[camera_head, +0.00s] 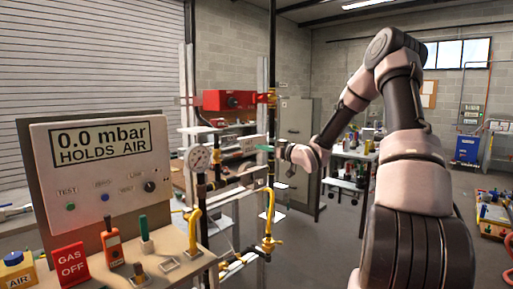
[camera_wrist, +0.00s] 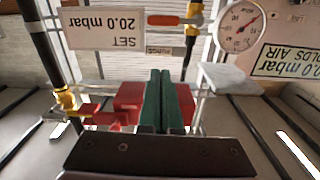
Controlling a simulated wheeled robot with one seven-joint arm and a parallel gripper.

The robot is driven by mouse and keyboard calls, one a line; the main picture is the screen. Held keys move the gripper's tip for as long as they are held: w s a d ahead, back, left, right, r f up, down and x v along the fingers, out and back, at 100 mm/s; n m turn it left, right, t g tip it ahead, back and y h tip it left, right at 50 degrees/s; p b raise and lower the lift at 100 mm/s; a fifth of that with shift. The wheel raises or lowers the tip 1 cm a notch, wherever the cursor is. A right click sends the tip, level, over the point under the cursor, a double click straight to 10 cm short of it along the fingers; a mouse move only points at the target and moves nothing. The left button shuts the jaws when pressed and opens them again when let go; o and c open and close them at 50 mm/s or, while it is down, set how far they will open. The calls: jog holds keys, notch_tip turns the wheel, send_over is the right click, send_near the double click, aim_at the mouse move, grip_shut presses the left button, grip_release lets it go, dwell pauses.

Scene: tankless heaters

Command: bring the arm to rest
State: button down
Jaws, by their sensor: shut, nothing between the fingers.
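My arm rises at the right of the head view, bends over at the top and reaches left toward the pipework. My gripper (camera_head: 265,148) is at its end, pointing left in front of the pipes. In the wrist view my gripper (camera_wrist: 168,100) shows two green fingers pressed side by side, with nothing held between them. A red part (camera_wrist: 127,103) of the pipe rig appears beyond the fingers; I cannot tell the exact gap.
A panel (camera_head: 97,180) reading "0.0 mbar HOLDS AIR" stands at left. A pressure gauge (camera_head: 198,157) and yellow pipe (camera_head: 268,215) stand near the gripper. A red box (camera_head: 228,100) is behind. A cart (camera_head: 349,185) and grey cabinet (camera_head: 296,118) stand farther back.

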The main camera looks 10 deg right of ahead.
dwell(0.4)
jog(key=s+d+r+m+g+h, duration=0.25)
jog(key=s+r+h, duration=0.3)
jog(key=s, duration=0.35)
jog(key=s+d+r+m+g+h, duration=0.2)
jog(key=s+d+r+m+h, duration=0.3)
jog(key=s, duration=0.4)
jog(key=s+a+m+g+y, duration=0.1)
jog(key=s+a, duration=0.1)
jog(key=s, duration=0.9)
jog(key=s+a+r+m+g+y, duration=0.1)
jog(key=s+a+m+g, duration=0.1)
jog(key=s, duration=1)
jog(key=shift+s+a, duration=0.25)
jog(key=shift+s, duration=0.05)
jog(key=shift+r+m, duration=0.1)
jog(key=shift+m, duration=0.15)
